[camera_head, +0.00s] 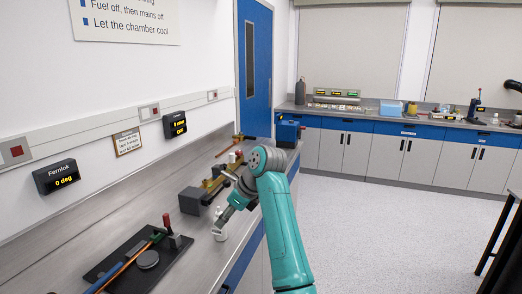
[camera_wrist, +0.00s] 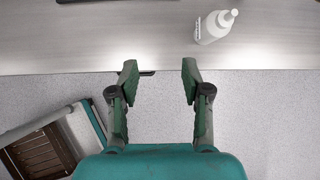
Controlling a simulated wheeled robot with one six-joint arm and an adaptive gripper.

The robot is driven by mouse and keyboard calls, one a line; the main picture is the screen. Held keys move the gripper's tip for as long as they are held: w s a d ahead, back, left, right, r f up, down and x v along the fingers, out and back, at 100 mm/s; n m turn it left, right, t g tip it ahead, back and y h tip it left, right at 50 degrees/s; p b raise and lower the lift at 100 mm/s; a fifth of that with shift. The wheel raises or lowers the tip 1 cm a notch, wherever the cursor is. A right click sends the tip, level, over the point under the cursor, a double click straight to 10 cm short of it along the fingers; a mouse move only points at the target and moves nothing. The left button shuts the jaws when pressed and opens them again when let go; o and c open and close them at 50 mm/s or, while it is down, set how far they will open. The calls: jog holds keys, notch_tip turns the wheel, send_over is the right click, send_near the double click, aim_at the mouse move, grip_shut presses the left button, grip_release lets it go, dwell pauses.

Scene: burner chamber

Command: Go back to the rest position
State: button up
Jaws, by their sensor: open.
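My teal arm reaches out over the front of the grey bench in the head view, with my gripper (camera_head: 229,211) low near the bench's front edge. In the wrist view my gripper (camera_wrist: 159,72) is open, its two fingers apart with only the bench edge and floor between and beyond them. A white bottle (camera_wrist: 216,27) with a nozzle top stands on the bench, ahead and to the right of the fingers, apart from them. In the head view the bottle (camera_head: 219,227) is beside the gripper and partly hidden by it.
The bench (camera_head: 192,252) runs along the left wall. It holds a dark tray (camera_head: 128,280) with tools, a grey block (camera_head: 190,201) and a blue box (camera_head: 288,131). A dark table (camera_head: 497,240) stands at the right. The floor (camera_head: 380,230) between is clear.

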jog(key=s+d+f+n+t, duration=0.1)
jog(key=s+d+f, duration=0.1)
jog(key=f, duration=0.6)
jog(key=s+d+f+n+t, duration=0.1)
jog(key=d+f, duration=0.1)
jog(key=f, duration=0.6)
jog(key=s+d+f+n+t, duration=0.1)
jog(key=s+d+f, duration=0.15)
jog(key=f, duration=0.55)
jog(key=s+d+f+n+t+h, duration=0.1)
jog(key=s+d+f+n+t, duration=0.1)
jog(key=s+d+f, duration=0.45)
jog(key=s+d+f+n+t+h, duration=0.1)
jog(key=s+d+f+n+h, duration=0.2)
jog(key=s+f, duration=0.65)
jog(key=s+d+r+n+t, duration=0.1)
jog(key=s+d+n, duration=0.15)
jog(key=s, duration=0.55)
jog(key=s+d+r+n+t+h, duration=0.15)
jog(key=s+d, duration=0.25)
jog(key=s, duration=0.4)
jog(key=s+d+n+t, duration=0.1)
jog(key=s+d+n, duration=0.15)
jog(key=s, duration=0.55)
jog(key=s+d+r+n+t, duration=0.2)
jog(key=s+r+n, duration=0.5)
jog(key=s+r, duration=0.9)
jog(key=shift+s+d+r+t+h, duration=0.35)
jog(key=shift+d+r+h, duration=0.15)
jog(key=shift+d, duration=0.15)
